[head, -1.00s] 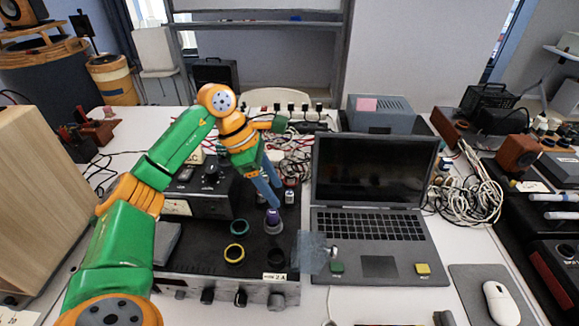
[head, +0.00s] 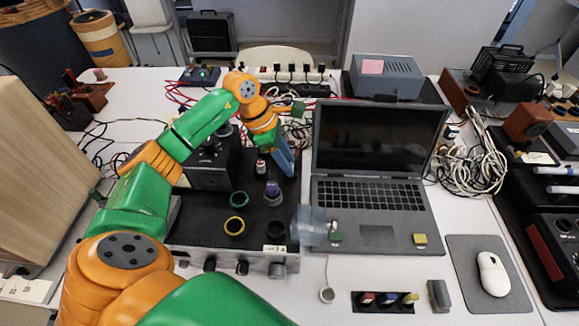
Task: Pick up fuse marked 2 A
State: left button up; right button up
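My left gripper (head: 287,168) points down over the back right of the black-topped device (head: 205,235), its blue fingers close together in this view. Whether they are apart or hold anything is not clear. A small cylinder with a red and white body (head: 261,167), possibly a fuse, stands just left of the fingers; I cannot read its marking. A label (head: 274,248) at the device's front edge appears to read "2 A". Behind it is a grey ring (head: 275,229), with a purple-topped grey piece (head: 272,192) further back. My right gripper is not in view.
A green ring (head: 239,199) and a yellow ring (head: 234,227) lie on the device. A translucent bluish piece (head: 311,226) stands between it and the open laptop (head: 379,145). A black holder (head: 372,307) with coloured pieces lies in front. Cables (head: 468,165) tangle at right.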

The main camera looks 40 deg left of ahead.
pick_arm(q)
grip_shut()
jog(key=shift+r, duration=0.15)
